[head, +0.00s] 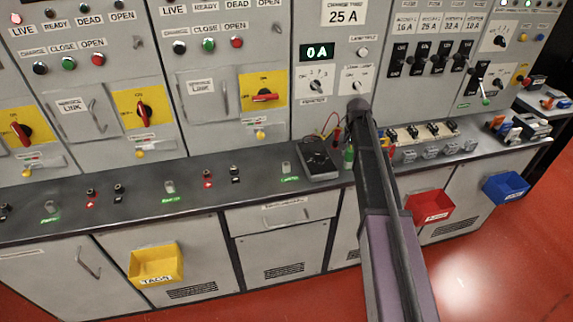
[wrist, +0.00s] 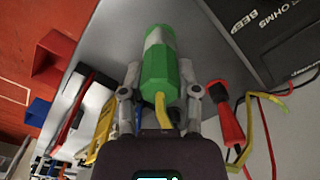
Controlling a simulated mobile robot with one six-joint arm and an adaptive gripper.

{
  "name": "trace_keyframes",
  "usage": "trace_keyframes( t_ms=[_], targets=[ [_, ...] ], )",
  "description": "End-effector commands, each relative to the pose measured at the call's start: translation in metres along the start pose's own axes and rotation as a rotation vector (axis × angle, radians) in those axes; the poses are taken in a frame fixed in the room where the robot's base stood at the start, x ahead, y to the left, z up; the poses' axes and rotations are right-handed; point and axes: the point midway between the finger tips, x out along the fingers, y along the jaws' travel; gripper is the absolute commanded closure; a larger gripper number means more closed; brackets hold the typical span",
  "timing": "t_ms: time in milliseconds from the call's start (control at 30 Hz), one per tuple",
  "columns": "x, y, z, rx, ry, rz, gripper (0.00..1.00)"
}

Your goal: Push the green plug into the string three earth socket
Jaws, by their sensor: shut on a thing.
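My gripper (wrist: 160,92) is shut on the green plug (wrist: 157,58) in the wrist view, one finger on each side. The plug has a pale band, and a yellow lead comes from its near end. In the head view a sliver of the green plug (head: 348,156) shows beside my arm, just right of the meter; my arm hides most of the gripper. Three grey sockets with green labels stand along the counter: a left one (head: 50,207), a middle one (head: 170,187) and a right one (head: 286,167), left of the meter. Their label text is too small to read.
A black meter (head: 316,160) with red and yellow leads lies on the counter. A red probe (wrist: 228,115) is close to the right finger. Red and black sockets stand between the green-labelled ones. Breakers (head: 435,131) and bins (head: 156,262) are around.

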Motion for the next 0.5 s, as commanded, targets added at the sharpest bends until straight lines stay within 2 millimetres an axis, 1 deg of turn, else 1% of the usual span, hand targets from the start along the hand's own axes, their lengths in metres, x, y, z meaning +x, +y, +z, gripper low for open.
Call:
trace_keyframes(
  t_ms=[500],
  targets=[
    [-0.0074, -0.0004, 0.0002, 0.0, 0.0, 0.0, 1.0]
  ],
)
